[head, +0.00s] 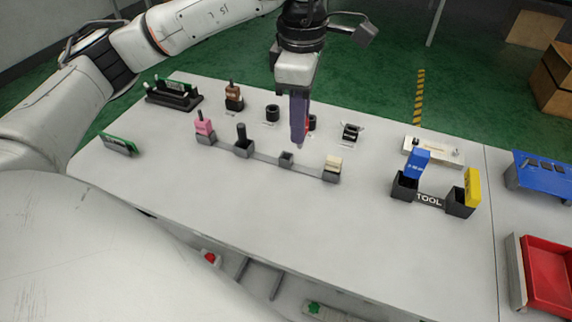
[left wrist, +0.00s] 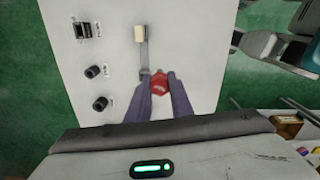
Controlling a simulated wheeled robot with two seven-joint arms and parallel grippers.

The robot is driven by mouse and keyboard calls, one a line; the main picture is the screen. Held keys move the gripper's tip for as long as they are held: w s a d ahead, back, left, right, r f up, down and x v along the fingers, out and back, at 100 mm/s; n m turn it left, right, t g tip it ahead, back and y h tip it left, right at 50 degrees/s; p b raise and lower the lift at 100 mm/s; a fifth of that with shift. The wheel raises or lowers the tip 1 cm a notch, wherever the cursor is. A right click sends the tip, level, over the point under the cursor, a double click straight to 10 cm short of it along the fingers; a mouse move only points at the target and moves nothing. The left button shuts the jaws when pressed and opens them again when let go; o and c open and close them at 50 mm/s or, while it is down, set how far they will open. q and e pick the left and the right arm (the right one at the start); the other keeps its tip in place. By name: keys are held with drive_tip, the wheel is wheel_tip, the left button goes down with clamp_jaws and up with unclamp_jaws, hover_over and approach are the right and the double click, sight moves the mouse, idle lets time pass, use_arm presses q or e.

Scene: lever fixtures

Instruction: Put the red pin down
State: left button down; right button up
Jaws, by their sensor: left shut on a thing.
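My left gripper (head: 299,143) points down above the table, behind the grey rack bar and near its empty socket (head: 286,159). In the left wrist view its two dark fingers (left wrist: 163,78) are closed on the red pin (left wrist: 160,87), whose rounded red top shows between the fingertips. In the head view the finger hides most of the pin. The rack also holds a pink pin (head: 204,126), a black pin (head: 241,133) and a cream pin (head: 333,163). I cannot make out my right gripper's jaws; only part of an arm (left wrist: 262,45) shows in the left wrist view.
A TOOL holder (head: 429,199) with blue and yellow pieces stands at right. The table front is clear.

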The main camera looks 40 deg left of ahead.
use_arm(q)
drive_tip(key=w+a+f+n+b, duration=0.1)
drive_tip(key=w+a+n, duration=0.15)
drive_tip(key=n, duration=0.85)
drive_tip(key=w+a+n, duration=0.1)
drive_tip(key=a+n, duration=0.2)
drive_tip(key=n, duration=0.8)
wheel_tip(320, 180, down, 10)
drive_tip(key=shift+r+b, duration=0.2)
drive_tip(key=shift+b, duration=0.35)
drive_tip(key=shift+f, duration=0.2)
use_arm(e)
drive_tip(key=shift+x, duration=0.85)
use_arm(q)
drive_tip(key=shift+f, duration=0.1)
use_arm(e)
drive_tip(key=shift+s+a+f, duration=0.1)
drive_tip(key=shift+f, duration=0.05)
use_arm(q)
drive_tip(key=shift+f, duration=0.15)
drive_tip(key=c, duration=1.6)
unclamp_jaws()
